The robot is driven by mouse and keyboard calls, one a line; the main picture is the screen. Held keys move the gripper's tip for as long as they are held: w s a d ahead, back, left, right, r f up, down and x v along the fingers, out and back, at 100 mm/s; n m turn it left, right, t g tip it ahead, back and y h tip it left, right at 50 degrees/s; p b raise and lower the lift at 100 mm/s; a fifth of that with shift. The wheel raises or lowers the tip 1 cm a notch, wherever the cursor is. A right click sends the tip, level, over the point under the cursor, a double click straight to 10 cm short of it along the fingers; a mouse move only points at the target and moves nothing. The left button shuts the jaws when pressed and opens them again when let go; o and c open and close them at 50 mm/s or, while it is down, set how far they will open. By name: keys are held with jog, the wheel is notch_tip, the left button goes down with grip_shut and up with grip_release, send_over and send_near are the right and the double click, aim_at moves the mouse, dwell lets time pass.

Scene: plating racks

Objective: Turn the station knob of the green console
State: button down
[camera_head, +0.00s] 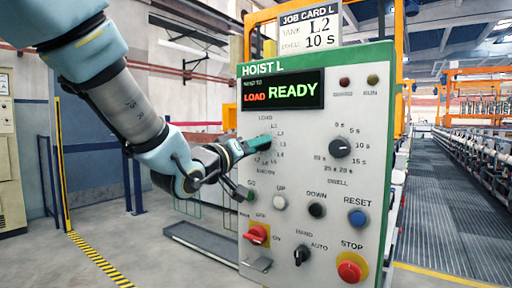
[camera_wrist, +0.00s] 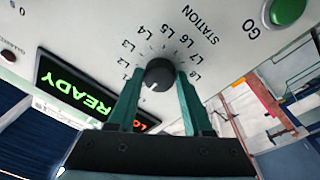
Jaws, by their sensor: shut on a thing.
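The green console (camera_head: 315,180), labelled HOIST L, stands upright with a pale front panel. Its station knob (camera_wrist: 159,74) is a dark round knob inside a ring of labels from LOAD through L2 to L8. My gripper (camera_wrist: 160,80) has its two green fingers on either side of this knob, shut on it. In the head view my gripper (camera_head: 258,144) reaches the panel from the left and hides the knob. The display (camera_head: 283,90) reads LOAD in red and READY in green. A job card (camera_head: 309,30) above reads L2 and 10 s.
The dwell knob (camera_head: 340,147) is to the right. Below are the UP button (camera_head: 280,202), DOWN button (camera_head: 317,210), blue RESET (camera_head: 357,217), red STOP (camera_head: 350,270), a red switch (camera_head: 257,235) and a HAND/AUTO switch (camera_head: 301,255). The floor left of the console is open.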

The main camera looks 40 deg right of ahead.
jog(key=shift+c, duration=1.6)
grip_release()
jog(key=b+v, duration=0.2)
jog(key=v, duration=0.8)
jog(key=shift+a, duration=0.4)
jog(key=shift+s, duration=0.1)
jog(key=w+a+f+n+t+y+p, duration=0.1)
jog(key=w+a+f+n+t+y, duration=0.15)
jog(key=w+a, duration=0.2)
jog(key=w+a+f+n+t+y, duration=0.1)
jog(key=w+a+f+t+y, duration=0.1)
jog(key=w+a+f+y, duration=0.3)
jog(key=w+a+f+n+y+p, duration=0.2)
jog(key=w+a+f+y, duration=0.45)
jog(key=a+f, duration=0.4)
jog(key=s+a+f+g+y+p, duration=0.1)
jog(key=s+a+f+g+y, duration=0.1)
jog(key=a, duration=0.7)
jog(key=s+a+f+n+g+y+p, duration=0.1)
jog(key=s+a+f+g, duration=0.3)
jog(key=a, duration=0.5)
jog(key=s+g+y, duration=0.1)
jog(key=s+g, duration=0.1)
jog(key=s, duration=0.1)
jog(key=shift+a+f+y, duration=0.15)
jog(key=shift+f+y, duration=0.1)
jog(key=shift+y, duration=0.05)
